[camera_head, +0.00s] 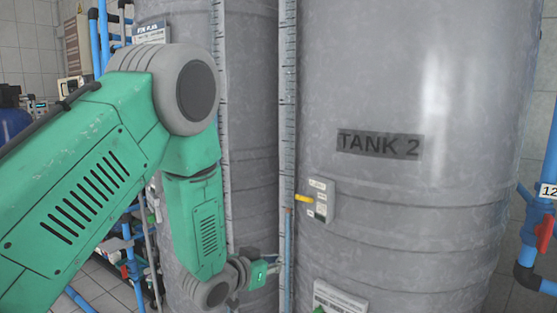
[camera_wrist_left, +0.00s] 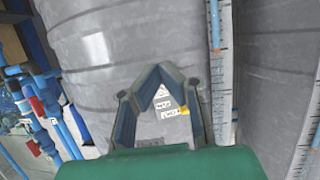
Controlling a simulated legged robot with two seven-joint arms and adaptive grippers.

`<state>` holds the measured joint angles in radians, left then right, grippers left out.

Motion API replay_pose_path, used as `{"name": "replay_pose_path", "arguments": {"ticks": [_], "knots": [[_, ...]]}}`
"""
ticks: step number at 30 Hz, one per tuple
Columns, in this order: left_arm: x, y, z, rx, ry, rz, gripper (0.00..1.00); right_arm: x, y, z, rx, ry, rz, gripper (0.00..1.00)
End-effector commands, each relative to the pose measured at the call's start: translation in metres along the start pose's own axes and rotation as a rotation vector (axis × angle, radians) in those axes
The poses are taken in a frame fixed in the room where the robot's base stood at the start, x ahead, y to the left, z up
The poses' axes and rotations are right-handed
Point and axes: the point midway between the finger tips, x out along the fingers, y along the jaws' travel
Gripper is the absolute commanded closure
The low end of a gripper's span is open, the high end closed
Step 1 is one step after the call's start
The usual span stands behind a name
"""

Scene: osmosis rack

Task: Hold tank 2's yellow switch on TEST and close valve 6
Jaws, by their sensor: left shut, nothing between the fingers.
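Tank 2 (camera_head: 400,90) is the large grey tank with the "TANK 2" label. Its yellow switch (camera_head: 304,198) sticks out to the left of a small white switch plate (camera_head: 321,208). My left gripper (camera_head: 278,264) is below and left of the switch, apart from it. In the left wrist view my left gripper (camera_wrist_left: 153,70) is shut and empty, its fingertips together. The switch plate (camera_wrist_left: 163,106) and yellow switch (camera_wrist_left: 185,111) show between its fingers. I cannot make out a valve marked 6. My right gripper is out of view.
A red valve handle (camera_head: 544,232) on blue piping stands at the right edge, by a "12" tag (camera_head: 548,191). A level scale (camera_head: 288,100) runs down left of tank 2. Another grey tank (camera_head: 250,130) stands behind my left arm. Blue pipes (camera_head: 104,35) are at the left.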

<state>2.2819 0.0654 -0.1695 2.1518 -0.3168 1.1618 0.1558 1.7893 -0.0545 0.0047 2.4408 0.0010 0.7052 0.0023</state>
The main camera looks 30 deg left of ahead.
Motion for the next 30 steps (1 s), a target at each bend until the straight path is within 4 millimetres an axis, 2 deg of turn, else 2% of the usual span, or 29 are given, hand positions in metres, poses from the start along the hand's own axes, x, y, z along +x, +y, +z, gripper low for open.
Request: {"name": "replay_pose_path", "arguments": {"ticks": [1,3,6,9,13,16,24,30], "knots": [[-0.004,-0.005,-0.049,0.006,0.070,0.006,1.00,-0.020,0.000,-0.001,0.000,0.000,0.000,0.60],[-0.006,-0.009,-0.092,0.014,0.147,0.018,1.00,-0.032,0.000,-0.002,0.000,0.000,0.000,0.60],[-0.011,-0.013,-0.139,0.024,0.231,0.032,1.00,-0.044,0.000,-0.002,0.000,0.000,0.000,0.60],[-0.015,-0.016,-0.167,0.030,0.285,0.041,1.00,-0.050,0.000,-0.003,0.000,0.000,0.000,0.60],[-0.013,-0.017,-0.179,0.034,0.311,0.048,1.00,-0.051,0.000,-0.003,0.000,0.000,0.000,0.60],[-0.002,-0.016,-0.180,0.037,0.313,0.049,1.00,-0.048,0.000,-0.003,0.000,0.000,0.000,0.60],[0.051,-0.013,-0.184,0.036,0.313,0.049,1.00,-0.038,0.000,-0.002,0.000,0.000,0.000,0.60],[0.077,-0.012,-0.188,0.036,0.311,0.048,1.00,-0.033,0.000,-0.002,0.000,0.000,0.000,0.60]]}}
